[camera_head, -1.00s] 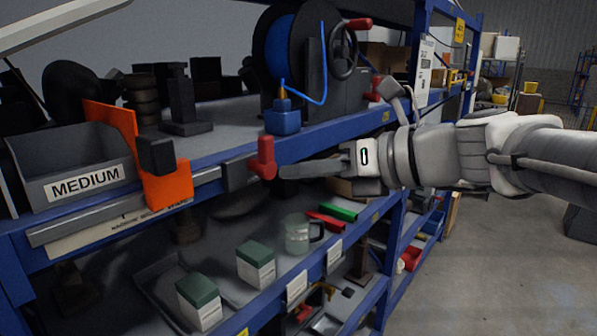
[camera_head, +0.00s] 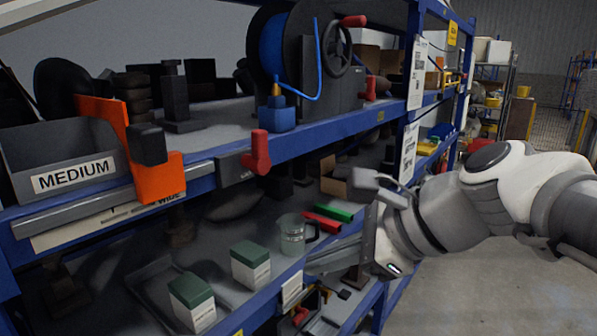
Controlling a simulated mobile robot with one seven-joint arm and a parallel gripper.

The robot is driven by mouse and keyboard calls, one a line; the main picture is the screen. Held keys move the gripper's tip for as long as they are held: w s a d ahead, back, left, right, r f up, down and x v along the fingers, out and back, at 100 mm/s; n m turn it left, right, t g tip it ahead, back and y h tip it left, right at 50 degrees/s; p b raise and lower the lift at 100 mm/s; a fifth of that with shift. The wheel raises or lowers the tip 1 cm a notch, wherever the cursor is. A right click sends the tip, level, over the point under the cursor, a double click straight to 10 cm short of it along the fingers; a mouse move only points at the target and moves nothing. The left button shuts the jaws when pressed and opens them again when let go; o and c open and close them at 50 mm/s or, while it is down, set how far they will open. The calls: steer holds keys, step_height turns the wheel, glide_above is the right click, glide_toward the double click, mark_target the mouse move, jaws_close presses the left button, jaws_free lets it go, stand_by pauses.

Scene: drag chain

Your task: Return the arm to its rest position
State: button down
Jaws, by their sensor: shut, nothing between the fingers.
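My gripper (camera_head: 312,264) is at the right of the shelf unit, at the height of the lower shelf, with its shut fingers pointing left. Its fingers look grey and hold nothing. They overlap the front edge of the lower shelf in the picture, just below and right of a clear mug (camera_head: 292,236); I cannot tell if they touch anything. My arm (camera_head: 450,212) comes in from the right edge and hangs in front of the shelves, over the aisle.
The blue shelf unit (camera_head: 330,131) carries a cable reel (camera_head: 272,48), a red handle (camera_head: 257,152), an orange bracket (camera_head: 158,180) and a grey MEDIUM bin (camera_head: 64,160). Green-topped boxes (camera_head: 250,264) stand on the lower shelf. Open floor (camera_head: 480,290) lies at the right.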

steer(key=s+d+f+n+h+b, duration=0.1)
steer(key=s+d+f+n+h, duration=0.2)
steer(key=f+n, duration=0.4)
steer(key=s+d+f+n+h+b, duration=0.2)
steer(key=s+d+f+n+h, duration=0.2)
steer(key=d+n, duration=0.4)
steer(key=shift+s+f+n+h, duration=0.2)
steer(key=shift+f+n+h, duration=0.4)
steer(key=shift+f+n, duration=1.1)
steer(key=shift+r+n, duration=0.3)
